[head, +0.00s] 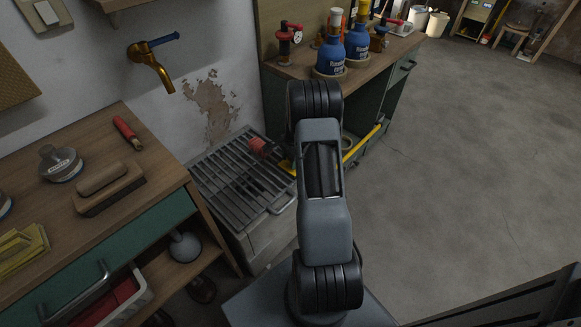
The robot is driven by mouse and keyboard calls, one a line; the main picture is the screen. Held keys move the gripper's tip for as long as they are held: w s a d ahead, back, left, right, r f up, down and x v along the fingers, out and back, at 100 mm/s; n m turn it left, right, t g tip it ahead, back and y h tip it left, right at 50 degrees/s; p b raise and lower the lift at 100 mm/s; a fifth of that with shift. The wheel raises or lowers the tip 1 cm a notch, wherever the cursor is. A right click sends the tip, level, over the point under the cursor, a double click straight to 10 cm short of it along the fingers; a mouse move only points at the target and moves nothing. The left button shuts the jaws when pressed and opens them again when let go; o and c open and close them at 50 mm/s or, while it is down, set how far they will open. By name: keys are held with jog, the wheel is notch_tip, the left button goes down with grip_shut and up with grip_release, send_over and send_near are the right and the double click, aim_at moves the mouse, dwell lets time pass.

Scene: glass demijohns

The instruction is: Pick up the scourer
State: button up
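I cannot make out with certainty which thing is the scourer. My arm stands upright in the middle of the picture. My gripper does not show; the arm may hide it.
A round labelled container (60,163) and a red-handled tool (127,133) are also on the bench. A slatted metal drain (235,180) stands beside it, under a brass tap (152,65). Blue bottles (331,57) stand on the far bench. The floor at right (460,170) is clear.

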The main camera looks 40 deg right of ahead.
jog(key=c, duration=0.6)
jog(key=shift+r, duration=0.5)
notch_tip(320, 180, up, 2)
jog(key=shift+r+p, duration=0.1)
jog(key=shift+p, duration=0.45)
jog(key=s+r+p, duration=0.1)
jog(key=s+r, duration=0.2)
jog(key=s, duration=0.1)
jog(key=s+r+p, duration=0.1)
jog(key=s+r, duration=0.2)
jog(key=s, duration=0.2)
jog(key=s+r+p, duration=0.2)
jog(key=s+r, duration=0.1)
jog(key=s, duration=0.2)
jog(key=shift+a+r, duration=0.1)
jog(key=shift+r, duration=0.3)
